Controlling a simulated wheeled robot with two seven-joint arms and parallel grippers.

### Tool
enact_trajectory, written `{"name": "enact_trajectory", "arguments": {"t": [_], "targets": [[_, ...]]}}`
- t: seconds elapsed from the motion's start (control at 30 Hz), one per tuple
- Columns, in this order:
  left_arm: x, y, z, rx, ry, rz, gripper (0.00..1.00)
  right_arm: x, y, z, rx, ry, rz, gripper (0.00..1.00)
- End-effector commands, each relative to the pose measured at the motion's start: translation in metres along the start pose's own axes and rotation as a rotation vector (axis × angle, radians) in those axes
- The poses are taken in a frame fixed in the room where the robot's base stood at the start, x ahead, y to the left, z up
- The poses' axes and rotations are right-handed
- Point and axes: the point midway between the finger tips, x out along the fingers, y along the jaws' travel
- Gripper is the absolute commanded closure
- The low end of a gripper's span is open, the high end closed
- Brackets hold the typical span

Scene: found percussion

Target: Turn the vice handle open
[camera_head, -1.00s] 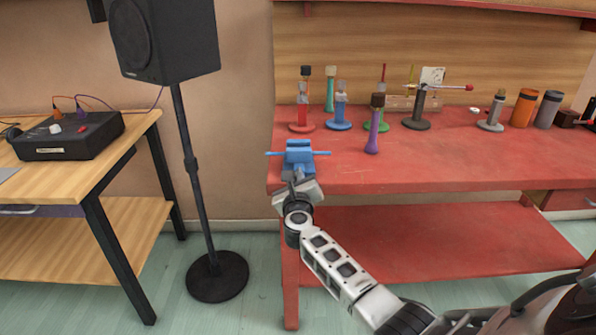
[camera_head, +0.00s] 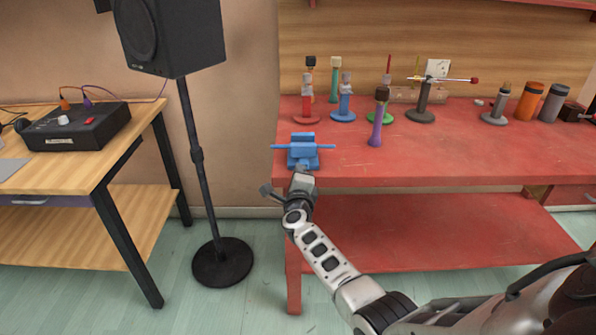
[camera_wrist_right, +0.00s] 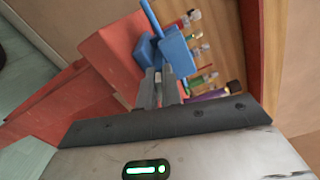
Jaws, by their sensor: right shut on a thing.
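The blue vice (camera_head: 303,157) is fixed at the front left corner of the red bench. A long thin blue bar (camera_head: 325,147) reaches out to both sides of it. My right gripper (camera_head: 301,172) is at the front of the vice, just off the bench edge. In the right wrist view its two grey fingers (camera_wrist_right: 158,88) are closed together against the front of the vice (camera_wrist_right: 177,52). They are shut on the vice handle, which is mostly hidden between them. My left gripper is in neither view.
The red bench (camera_head: 430,165) holds several coloured upright stands behind the vice, with a purple one (camera_head: 376,132) nearest. A speaker on a black stand (camera_head: 197,155) and a wooden table (camera_head: 120,150) are at left. The bench front is mostly clear.

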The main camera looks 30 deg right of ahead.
Motion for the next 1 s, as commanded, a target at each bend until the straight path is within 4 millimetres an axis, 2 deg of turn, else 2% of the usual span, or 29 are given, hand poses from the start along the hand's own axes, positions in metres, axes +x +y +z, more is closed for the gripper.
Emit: {"name": "enact_trajectory", "arguments": {"t": [0.03, 0.7, 0.8, 1.0], "targets": [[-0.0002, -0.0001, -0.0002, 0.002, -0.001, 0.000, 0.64, -0.0016, 0.0053, -0.0070, -0.021, 0.014, 0.008, 1.00], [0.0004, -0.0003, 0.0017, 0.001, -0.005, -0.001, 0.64, -0.0007, 0.0052, -0.0094, -0.077, 0.018, 0.005, 1.00], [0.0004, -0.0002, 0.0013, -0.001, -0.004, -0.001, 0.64, -0.0007, 0.0052, -0.0091, -0.077, 0.017, 0.005, 0.69], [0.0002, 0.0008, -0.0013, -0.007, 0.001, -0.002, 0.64, -0.0005, 0.0040, -0.0063, -0.076, 0.011, 0.004, 0.69]]}}
